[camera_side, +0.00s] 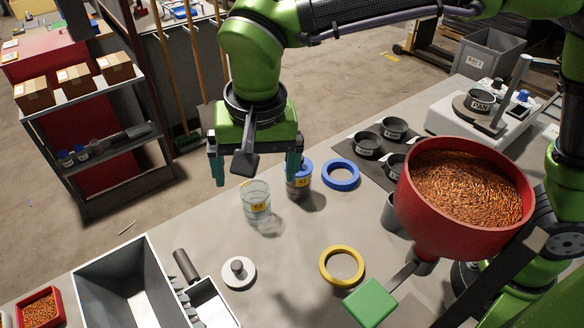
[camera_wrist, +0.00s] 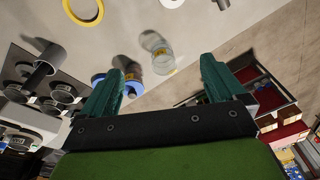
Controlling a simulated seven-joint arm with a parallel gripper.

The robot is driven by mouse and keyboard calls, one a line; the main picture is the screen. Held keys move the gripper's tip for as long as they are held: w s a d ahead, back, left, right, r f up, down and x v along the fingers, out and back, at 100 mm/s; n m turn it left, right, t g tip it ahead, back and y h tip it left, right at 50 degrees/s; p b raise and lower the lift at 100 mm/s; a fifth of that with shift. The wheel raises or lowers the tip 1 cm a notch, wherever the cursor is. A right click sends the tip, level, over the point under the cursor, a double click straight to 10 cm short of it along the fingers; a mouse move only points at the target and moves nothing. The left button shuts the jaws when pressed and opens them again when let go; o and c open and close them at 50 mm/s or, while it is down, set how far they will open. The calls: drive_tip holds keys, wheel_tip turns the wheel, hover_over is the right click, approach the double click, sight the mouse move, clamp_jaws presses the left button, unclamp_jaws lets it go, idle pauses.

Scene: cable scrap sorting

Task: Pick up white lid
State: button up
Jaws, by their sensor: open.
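The white lid (camera_side: 239,272) lies flat on the grey table in the side view, with a grey knob on top. In the wrist view a white disc that looks like the lid (camera_wrist: 171,2) is cut off by the top edge. My gripper (camera_side: 256,178) is open and empty, its fingers pointing down above the table, farther back than the lid and apart from it. The green fingers also show in the wrist view (camera_wrist: 164,70). A clear glass jar (camera_side: 256,205) with a yellow label stands just below my gripper, without a lid.
A blue-capped jar (camera_side: 299,183) stands beside the glass jar. A blue ring (camera_side: 341,175) and a yellow ring (camera_side: 342,266) lie to the right. A grey bin (camera_side: 125,285) and dark-handled scoop (camera_side: 186,266) are left of the lid. A red hopper (camera_side: 465,200) stands right.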

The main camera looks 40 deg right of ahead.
drive_tip(key=m, duration=0.1)
hover_over(236, 265)
drive_tip(key=s, duration=0.1)
wheel_tip(236, 265, down, 4)
drive_tip(key=a, duration=0.1)
drive_tip(key=shift+g+h, duration=0.3)
drive_tip(key=shift+h, duration=0.1)
drive_tip(key=f, duration=1.1)
drive_tip(key=w+d+f, duration=0.1)
drive_tip(key=f, duration=0.5)
drive_tip(key=shift+c, duration=0.4)
drive_tip(key=c, duration=1)
drive_tip(key=shift+r, duration=0.1)
